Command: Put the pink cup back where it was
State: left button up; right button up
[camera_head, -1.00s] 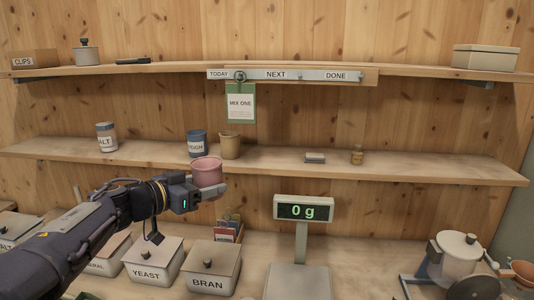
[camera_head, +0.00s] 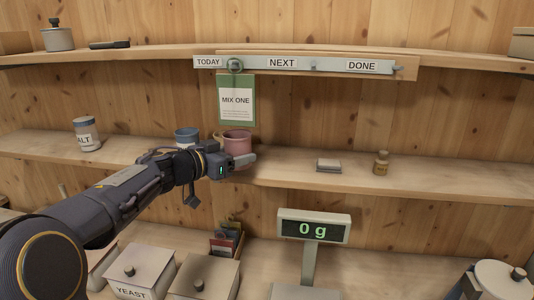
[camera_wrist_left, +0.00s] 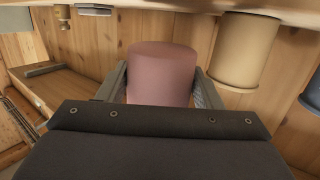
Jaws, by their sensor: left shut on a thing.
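The pink cup (camera_head: 237,144) is held by my left gripper (camera_head: 238,160) at the front of the middle shelf (camera_head: 330,184). In the left wrist view the pink cup (camera_wrist_left: 160,73) sits between the two fingers, one on each side. A tan cup (camera_wrist_left: 246,48) stands beside it on the shelf; in the head view it is mostly hidden behind the pink cup. A blue cup (camera_head: 187,137) stands to the left on the shelf. I cannot tell whether the pink cup's base touches the shelf. My right gripper is not in view.
A salt jar (camera_head: 87,134) stands at the shelf's left. A small grey block (camera_head: 328,166) and a brown bottle (camera_head: 381,163) stand to the right, with bare shelf between them and the pink cup. A scale display (camera_head: 312,228) reading 0 g stands below.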

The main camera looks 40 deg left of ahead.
pick_arm(q)
send_over(266, 165)
jog(key=shift+s+p, duration=0.15)
jog(key=shift+p, duration=0.25)
jog(key=f, duration=0.3)
jog(key=shift+w+f, duration=0.15)
jog(key=shift+w, duration=0.1)
jog(key=shift+s+f, duration=0.1)
jog(key=shift+f, duration=0.2)
jog(key=o, duration=1)
